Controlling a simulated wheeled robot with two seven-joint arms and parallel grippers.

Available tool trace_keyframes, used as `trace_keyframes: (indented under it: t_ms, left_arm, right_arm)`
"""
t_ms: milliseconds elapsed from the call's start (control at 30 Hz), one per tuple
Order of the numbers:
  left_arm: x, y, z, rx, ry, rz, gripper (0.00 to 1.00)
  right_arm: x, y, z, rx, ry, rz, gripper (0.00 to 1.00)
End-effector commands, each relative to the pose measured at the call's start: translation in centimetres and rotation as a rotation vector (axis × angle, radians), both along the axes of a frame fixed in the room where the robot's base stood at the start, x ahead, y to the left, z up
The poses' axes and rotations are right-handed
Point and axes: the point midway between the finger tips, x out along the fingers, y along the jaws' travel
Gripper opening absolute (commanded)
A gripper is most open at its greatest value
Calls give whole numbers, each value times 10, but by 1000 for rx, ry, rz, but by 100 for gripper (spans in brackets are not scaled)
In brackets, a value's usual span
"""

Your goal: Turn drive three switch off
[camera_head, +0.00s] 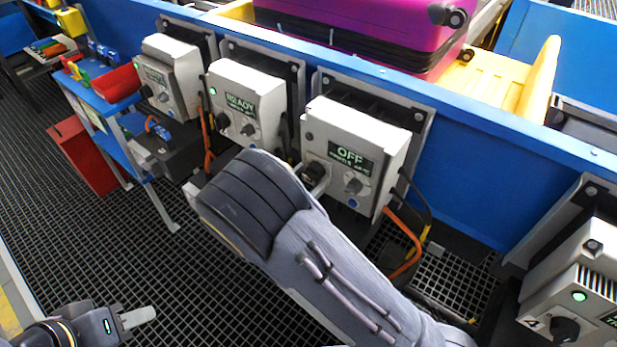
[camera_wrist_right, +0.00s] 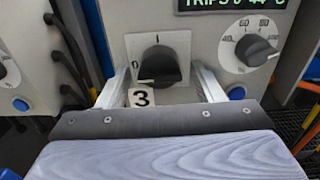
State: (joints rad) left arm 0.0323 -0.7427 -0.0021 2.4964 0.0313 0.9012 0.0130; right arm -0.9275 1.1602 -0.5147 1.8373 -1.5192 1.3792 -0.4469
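The drive three box (camera_head: 355,150) is a white box on the blue conveyor side in the head view, and its display (camera_head: 350,157) reads OFF. In the right wrist view its black rotary switch (camera_wrist_right: 158,66) sits above a label with a 3. The switch handle lies about level, towards the 0 mark at left; the I mark is at top. My right gripper (camera_wrist_right: 160,82) is open, with one finger on each side of the switch and gaps to it. In the head view my right arm partly hides the switch (camera_head: 314,173). My left gripper (camera_head: 130,318) is low at left, away from the boxes.
Two similar boxes stand to the left; the middle one (camera_head: 245,103) reads READY. Another box (camera_head: 575,290) is at lower right. Orange cables (camera_head: 405,245) hang below drive three. A small dial (camera_wrist_right: 255,48) is right of the switch. A magenta suitcase (camera_head: 365,35) lies above.

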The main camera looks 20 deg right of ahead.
Motion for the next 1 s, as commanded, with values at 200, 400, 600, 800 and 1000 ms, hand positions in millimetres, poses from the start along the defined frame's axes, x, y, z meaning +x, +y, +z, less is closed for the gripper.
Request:
trace_keyframes:
  t_ms: [200,400,600,800,1000]
  left_arm:
    - [0,0,0,0,0,0,36]
    - [0,0,-1,0,0,0,36]
    - [0,0,-3,0,0,0,36]
    - [0,0,-4,0,0,0,36]
    - [0,0,-4,0,0,0,36]
  right_arm:
    - [1,0,1,0,-4,0,62]
    - [-7,11,1,0,-5,3,62]
    - [-29,39,1,1,-4,3,62]
    - [-44,58,1,0,-4,2,62]
    - [-48,62,1,0,-2,0,62]
